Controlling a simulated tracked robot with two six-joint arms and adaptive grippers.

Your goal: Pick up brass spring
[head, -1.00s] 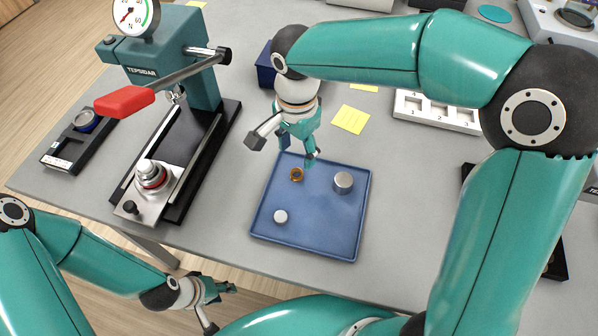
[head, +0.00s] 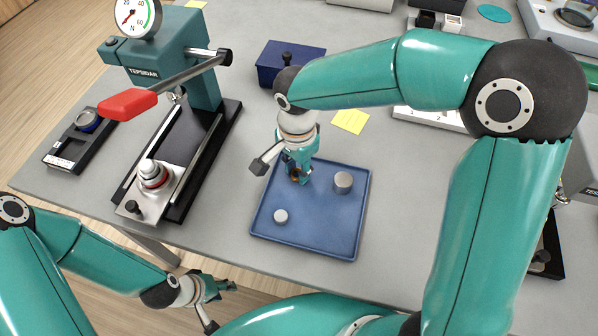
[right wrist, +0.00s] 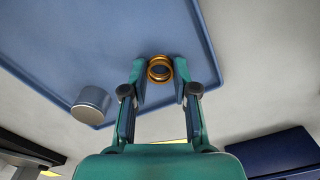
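The brass spring (right wrist: 160,68) is a small gold ring-like coil on the blue tray (head: 322,232). In the right wrist view it sits between the two fingertips of my right gripper, with narrow gaps beside it. My right gripper (head: 297,179) is open and reaches down over the back left part of the tray; in the head view it mostly hides the spring. My left gripper (head: 221,289) is low at the front left, away from the tray; its finger opening is too small to judge.
A larger grey cylinder (head: 343,182) and a small pale cylinder (head: 280,216) stand on the tray. A press with a red handle (head: 127,104) stands to the left. A dark blue box (head: 287,66) and a yellow note (head: 350,120) lie behind the tray. The tray's front right is clear.

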